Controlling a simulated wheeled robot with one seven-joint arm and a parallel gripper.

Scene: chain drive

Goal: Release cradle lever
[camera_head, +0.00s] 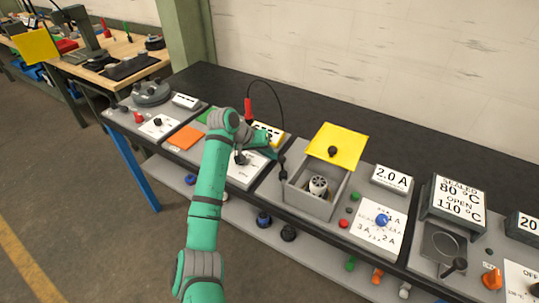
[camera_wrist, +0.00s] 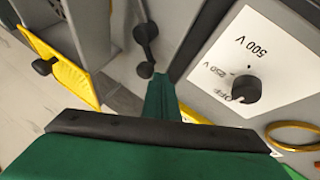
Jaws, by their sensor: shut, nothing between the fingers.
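A black lever (camera_wrist: 146,45) with a round knob at each end stands on the grey strip between the box and the dial panel in the wrist view. It shows small and dark in the head view (camera_head: 283,168), just left of the grey box. No label on it is readable. My gripper (camera_wrist: 160,80) is shut and empty. Its green tip is close to the lever's lower end in the wrist view; I cannot tell whether they touch. In the head view my gripper (camera_head: 271,150) is just above and left of the lever.
A grey box (camera_head: 308,205) with a raised yellow lid (camera_head: 340,143) stands right of the lever. A dial panel marked 500 V, 250 V and OFF (camera_wrist: 270,50) lies on the other side. A red handle (camera_head: 248,109) with a black cable stands behind my arm. The black bench back is clear.

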